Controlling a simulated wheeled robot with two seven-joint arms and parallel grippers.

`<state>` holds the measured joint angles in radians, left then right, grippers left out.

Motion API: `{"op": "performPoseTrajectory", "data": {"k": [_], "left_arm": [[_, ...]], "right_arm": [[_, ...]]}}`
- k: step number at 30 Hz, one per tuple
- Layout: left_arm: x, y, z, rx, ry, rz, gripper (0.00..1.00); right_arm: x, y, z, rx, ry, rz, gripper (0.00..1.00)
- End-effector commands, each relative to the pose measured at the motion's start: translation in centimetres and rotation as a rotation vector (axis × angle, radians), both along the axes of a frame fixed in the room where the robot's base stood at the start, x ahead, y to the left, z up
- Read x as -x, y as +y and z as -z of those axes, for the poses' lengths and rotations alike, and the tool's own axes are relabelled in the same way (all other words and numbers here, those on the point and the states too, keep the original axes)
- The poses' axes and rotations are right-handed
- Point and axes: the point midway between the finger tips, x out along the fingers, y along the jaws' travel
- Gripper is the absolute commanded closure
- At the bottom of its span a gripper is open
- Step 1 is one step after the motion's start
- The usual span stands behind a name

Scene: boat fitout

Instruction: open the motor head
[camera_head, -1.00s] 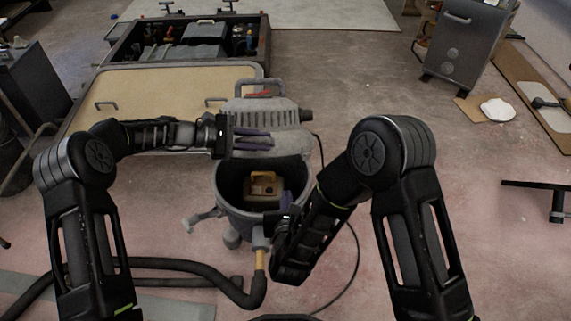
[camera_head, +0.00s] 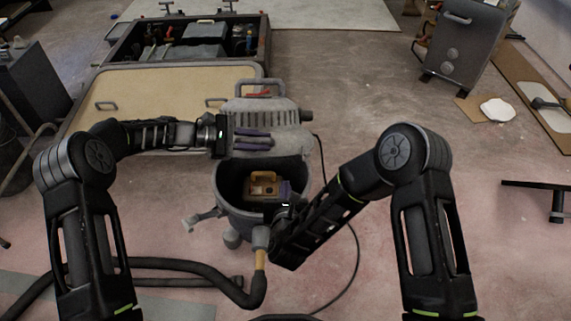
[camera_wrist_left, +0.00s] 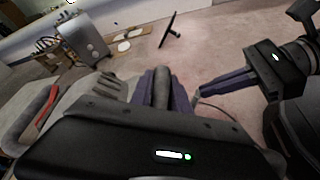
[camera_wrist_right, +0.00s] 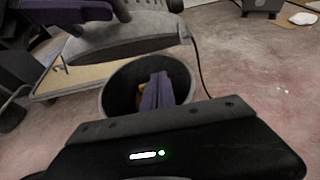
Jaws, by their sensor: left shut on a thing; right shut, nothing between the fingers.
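The grey motor head (camera_head: 262,108) of the vacuum is tilted back off the drum (camera_head: 222,187), whose mouth is open. My left gripper (camera_head: 253,139) is shut on a part of the motor head; the left wrist view shows a grey round bar (camera_wrist_left: 161,86) between its purple fingers. My right gripper (camera_head: 285,190) is shut and empty at the right side of the drum's mouth. In the right wrist view its closed fingers (camera_wrist_right: 157,90) reach over the drum's opening (camera_wrist_right: 112,97). The motor head (camera_wrist_right: 130,38) hangs beyond it there.
A tan box (camera_head: 263,184) sits inside the drum. A dark hose (camera_head: 190,265) and a cable (camera_head: 352,250) lie on the floor. A beige panel (camera_head: 150,88) and an open crate (camera_head: 265,40) are behind. A grey cabinet (camera_head: 462,45) stands at the back right.

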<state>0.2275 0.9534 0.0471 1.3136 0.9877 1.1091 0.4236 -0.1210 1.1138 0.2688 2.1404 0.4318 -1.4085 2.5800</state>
Motion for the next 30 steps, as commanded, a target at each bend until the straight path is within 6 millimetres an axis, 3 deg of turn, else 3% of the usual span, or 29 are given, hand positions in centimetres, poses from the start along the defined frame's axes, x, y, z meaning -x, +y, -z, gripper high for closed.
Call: {"op": "performPoseTrajectory", "data": {"k": [9, 12, 18, 30], "left_arm": [[0.1, -0.6, 0.2, 0.001, 0.004, 0.005, 1.00], [0.1, -0.6, 0.2, 0.001, 0.004, 0.005, 1.00], [0.1, -0.6, 0.2, 0.001, 0.004, 0.005, 1.00], [0.1, -0.6, 0.2, 0.001, 0.003, 0.004, 1.00]], "right_arm": [[-5.5, -0.1, 2.0, 0.001, -0.005, 0.004, 1.00], [-6.4, -0.1, 0.2, 0.001, -0.008, 0.002, 1.00], [-7.3, -0.1, -1.1, 0.001, -0.002, 0.002, 1.00], [-7.5, -0.1, -1.4, 0.000, 0.000, 0.003, 1.00]]}}
